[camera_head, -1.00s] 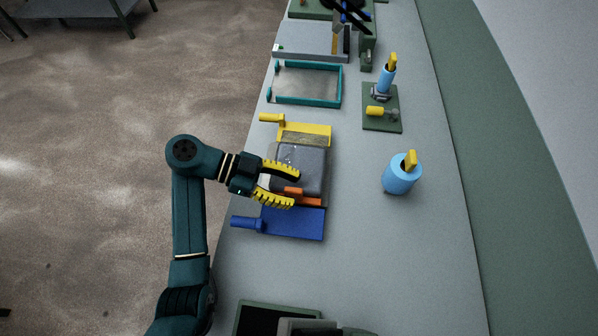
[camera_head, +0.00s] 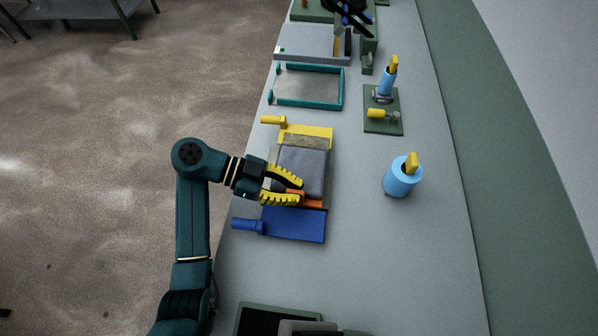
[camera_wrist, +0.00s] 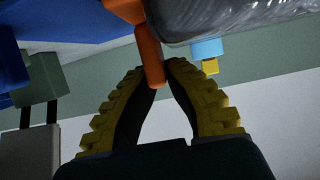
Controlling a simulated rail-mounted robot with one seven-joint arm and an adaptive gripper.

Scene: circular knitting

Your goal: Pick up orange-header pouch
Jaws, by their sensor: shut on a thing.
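The orange-header pouch shows its orange header (camera_head: 314,200) along its near edge and a grey body (camera_head: 303,172) behind it. My gripper (camera_head: 300,191) reaches in from the left with its yellow, ribbed fingers at the header. In the wrist view my gripper (camera_wrist: 158,66) has its fingertips closed on the lower end of the orange header (camera_wrist: 149,45). The clear, shiny pouch body (camera_wrist: 225,15) extends to the upper right there. The fingers hide part of the header in the head view.
A blue panel with a handle (camera_head: 295,226) lies just in front of the pouch, and a yellow one (camera_head: 318,131) lies just behind. A light-blue cylinder with a yellow top (camera_head: 401,178) stands to the right. A teal frame (camera_head: 341,90) lies farther back. The front-right bench (camera_head: 400,270) is clear.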

